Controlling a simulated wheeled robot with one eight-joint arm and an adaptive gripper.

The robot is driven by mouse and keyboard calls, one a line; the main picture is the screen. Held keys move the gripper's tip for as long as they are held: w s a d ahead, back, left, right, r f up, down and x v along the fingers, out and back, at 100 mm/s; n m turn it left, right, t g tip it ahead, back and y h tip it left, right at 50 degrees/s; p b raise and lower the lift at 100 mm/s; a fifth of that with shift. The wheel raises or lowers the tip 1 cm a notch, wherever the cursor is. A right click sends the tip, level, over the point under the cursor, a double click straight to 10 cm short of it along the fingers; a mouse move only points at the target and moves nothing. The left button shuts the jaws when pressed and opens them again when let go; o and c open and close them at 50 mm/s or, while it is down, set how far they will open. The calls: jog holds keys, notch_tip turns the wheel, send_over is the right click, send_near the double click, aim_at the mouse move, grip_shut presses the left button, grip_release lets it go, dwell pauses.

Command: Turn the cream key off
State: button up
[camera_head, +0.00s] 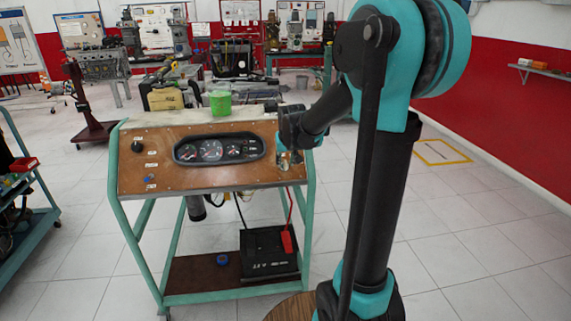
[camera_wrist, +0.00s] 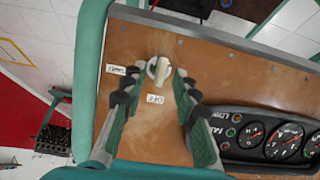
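The cream key (camera_wrist: 161,71) sits in a round metal switch on the brown wooden panel, in the wrist view. It stands roughly upright in that picture, slightly slanted. One small white label (camera_wrist: 122,70) is left of it, and another label (camera_wrist: 154,99), which seems to read OFF, is below it. In the head view my gripper (camera_head: 289,159) is at the right end of the panel (camera_head: 150,180); the key cannot be made out there.
The gauge cluster (camera_head: 218,149) is left of my gripper in the head view. A black battery (camera_head: 268,253) sits on the lower shelf. Open tiled floor lies to the right.

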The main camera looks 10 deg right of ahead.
jog(key=v, duration=1)
jog(key=shift+s, duration=0.1)
jog(key=s+d+f+g, duration=0.1)
jog(key=s+d+f, duration=0.1)
jog(key=s+f, duration=0.7)
jog(key=s+d+f, duration=0.2)
jog(key=s+f, duration=0.8)
jog(key=s, duration=0.5)
jog(key=shift+s+f+g, duration=0.2)
jog(key=shift+f+g, duration=0.1)
jog(key=shift+g, duration=0.1)
jog(key=shift+o, duration=0.3)
jog(key=shift+d, duration=0.1)
